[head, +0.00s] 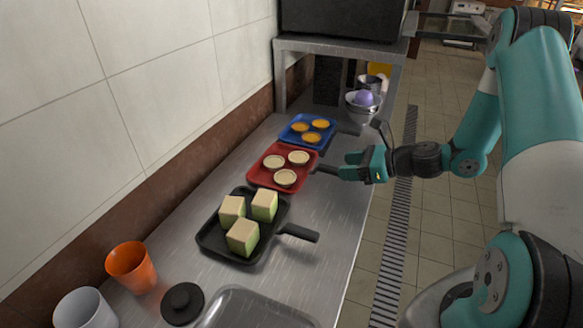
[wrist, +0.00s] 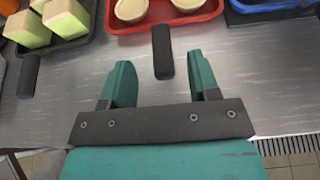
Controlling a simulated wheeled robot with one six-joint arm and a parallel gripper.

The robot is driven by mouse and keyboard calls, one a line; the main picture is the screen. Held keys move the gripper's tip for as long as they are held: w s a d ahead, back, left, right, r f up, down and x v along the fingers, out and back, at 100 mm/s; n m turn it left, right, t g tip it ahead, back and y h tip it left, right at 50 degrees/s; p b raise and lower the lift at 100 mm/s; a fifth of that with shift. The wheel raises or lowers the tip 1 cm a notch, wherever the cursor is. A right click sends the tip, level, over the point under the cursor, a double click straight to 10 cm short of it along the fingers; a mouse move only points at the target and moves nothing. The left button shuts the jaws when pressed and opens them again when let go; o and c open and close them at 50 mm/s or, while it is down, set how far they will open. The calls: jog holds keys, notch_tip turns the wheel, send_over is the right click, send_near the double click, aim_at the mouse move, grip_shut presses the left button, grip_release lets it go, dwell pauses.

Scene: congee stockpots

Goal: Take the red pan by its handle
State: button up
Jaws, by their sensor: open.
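The red pan (head: 265,179) sits on the steel counter between a blue pan and a black pan, with three round pale pastries in it. Its dark handle (wrist: 162,52) points toward my gripper in the wrist view; the pan's red rim (wrist: 205,14) shows at the top. My gripper (wrist: 158,72) is open. The handle's end lies between the two teal fingertips in the wrist view, with a gap on each side, and nothing is gripped. In the head view my gripper (head: 345,168) is at the handle's outer end and hides part of it.
The black pan (head: 210,244) with pale green-sided blocks stands nearer, its handle (head: 300,233) sticking out to the right. The blue pan (head: 293,139) with orange rounds stands behind. An orange cup (head: 131,265) and a black lid (head: 182,303) are in front. A tiled wall borders the left.

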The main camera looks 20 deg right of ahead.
aim_at(324, 166)
jog(key=x, duration=0.2)
jog(key=p+x, duration=0.1)
jog(key=x, duration=0.2)
jog(key=shift+w+a+r, duration=0.15)
jog(key=shift+w+r, duration=0.05)
jog(key=shift+c, duration=0.2)
grip_shut()
